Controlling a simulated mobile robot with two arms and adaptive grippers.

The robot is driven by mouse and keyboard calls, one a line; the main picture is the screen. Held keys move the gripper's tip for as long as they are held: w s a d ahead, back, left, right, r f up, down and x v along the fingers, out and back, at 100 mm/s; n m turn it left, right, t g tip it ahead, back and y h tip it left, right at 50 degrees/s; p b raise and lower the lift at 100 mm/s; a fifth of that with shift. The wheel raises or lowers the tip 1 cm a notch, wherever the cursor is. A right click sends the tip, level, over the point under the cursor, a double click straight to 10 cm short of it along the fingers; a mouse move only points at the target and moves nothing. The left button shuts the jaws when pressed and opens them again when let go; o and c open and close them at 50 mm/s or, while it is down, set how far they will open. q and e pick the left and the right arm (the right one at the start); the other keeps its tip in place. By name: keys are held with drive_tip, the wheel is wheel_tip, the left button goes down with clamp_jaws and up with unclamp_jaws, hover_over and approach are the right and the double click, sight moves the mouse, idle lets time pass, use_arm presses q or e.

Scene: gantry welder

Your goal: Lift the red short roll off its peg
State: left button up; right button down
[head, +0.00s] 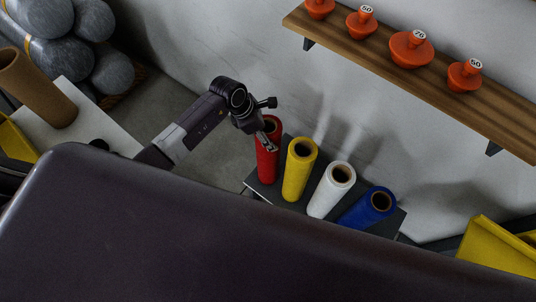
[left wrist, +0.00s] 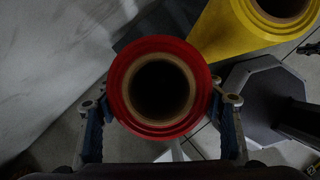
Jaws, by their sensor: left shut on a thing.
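The red roll (head: 267,165) stands at the left end of a row of rolls on a dark low stand (head: 262,188). In the left wrist view the red roll (left wrist: 128,92) shows end-on, with a tan core and a dark hole. My left gripper (head: 270,146) is at the top of the red roll. In the left wrist view the fingers of my left gripper (left wrist: 161,125) lie on both sides of the roll, shut on it. Its peg is not visible inside the dark core. My right gripper is not in view.
A yellow roll (head: 298,172) stands close to the right of the red one, then a white roll (head: 329,192) and a blue roll (head: 366,209). A wooden shelf (head: 440,92) with orange weights is on the wall above. Grey floor is open left of the stand.

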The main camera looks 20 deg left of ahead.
use_arm(q)
drive_tip(key=c, duration=0.7)
drive_tip(key=shift+w+r, duration=0.25)
drive_tip(key=shift+w, duration=0.05)
drive_tip(key=shift+c, duration=0.7)
drive_tip(key=shift+r, duration=0.1)
